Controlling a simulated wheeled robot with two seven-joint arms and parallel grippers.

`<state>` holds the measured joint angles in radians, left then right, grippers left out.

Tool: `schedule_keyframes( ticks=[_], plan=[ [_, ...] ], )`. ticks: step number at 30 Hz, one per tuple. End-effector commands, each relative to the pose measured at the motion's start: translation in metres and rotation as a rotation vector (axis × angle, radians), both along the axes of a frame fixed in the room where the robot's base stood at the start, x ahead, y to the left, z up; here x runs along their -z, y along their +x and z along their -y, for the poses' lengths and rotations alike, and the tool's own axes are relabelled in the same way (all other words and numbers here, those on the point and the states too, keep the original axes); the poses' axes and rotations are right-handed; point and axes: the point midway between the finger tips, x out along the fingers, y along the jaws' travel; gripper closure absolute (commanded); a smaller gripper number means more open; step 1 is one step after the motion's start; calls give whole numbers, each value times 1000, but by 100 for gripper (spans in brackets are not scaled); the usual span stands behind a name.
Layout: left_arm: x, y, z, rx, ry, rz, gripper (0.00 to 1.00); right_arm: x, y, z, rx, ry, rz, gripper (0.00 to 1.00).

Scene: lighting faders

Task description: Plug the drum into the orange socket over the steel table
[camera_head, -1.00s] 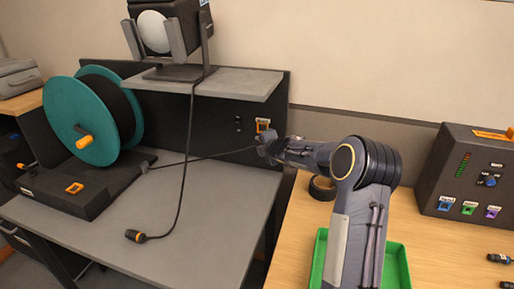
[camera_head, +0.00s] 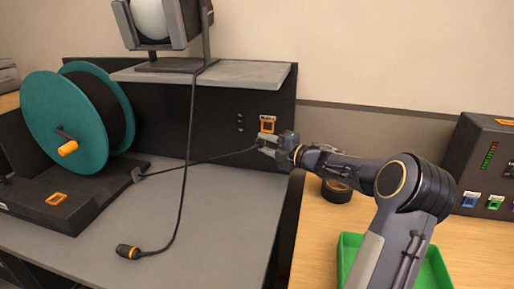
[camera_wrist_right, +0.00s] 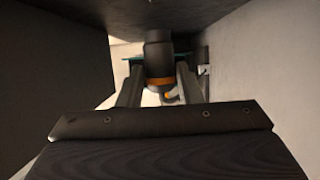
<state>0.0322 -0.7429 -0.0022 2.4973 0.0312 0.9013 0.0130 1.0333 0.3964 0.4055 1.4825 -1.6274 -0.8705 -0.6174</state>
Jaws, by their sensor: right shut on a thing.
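The teal cable drum (camera_head: 62,118) stands on its dark base at the left of the steel table (camera_head: 215,212). Its cable runs right, nearly taut, to my right gripper (camera_head: 268,147). The orange socket (camera_head: 267,124) is on the dark back panel, just above the gripper. My right gripper is shut on the drum's plug; the right wrist view shows the dark plug with an orange ring (camera_wrist_right: 158,62) between the fingers. The plug is hardly visible in the head view, and I cannot tell whether it touches the panel. My left gripper is not in view.
A lamp (camera_head: 155,22) stands on the grey shelf (camera_head: 235,76) above the socket. Its cable hangs to a loose plug (camera_head: 128,252) on the steel table. A wooden table at right holds black tape (camera_head: 337,191), a green tray (camera_head: 350,245) and a control box (camera_head: 483,165).

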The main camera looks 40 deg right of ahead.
Motion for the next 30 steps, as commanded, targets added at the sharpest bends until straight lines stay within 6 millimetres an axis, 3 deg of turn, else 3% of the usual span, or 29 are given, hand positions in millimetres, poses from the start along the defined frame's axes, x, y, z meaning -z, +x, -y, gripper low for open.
schedule_keyframes(
  ticks=[18,30],
  plan=[
    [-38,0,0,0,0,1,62,-5,29,34,1,6,7,92],
    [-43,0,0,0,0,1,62,-2,35,43,2,3,7,92]
  ],
)
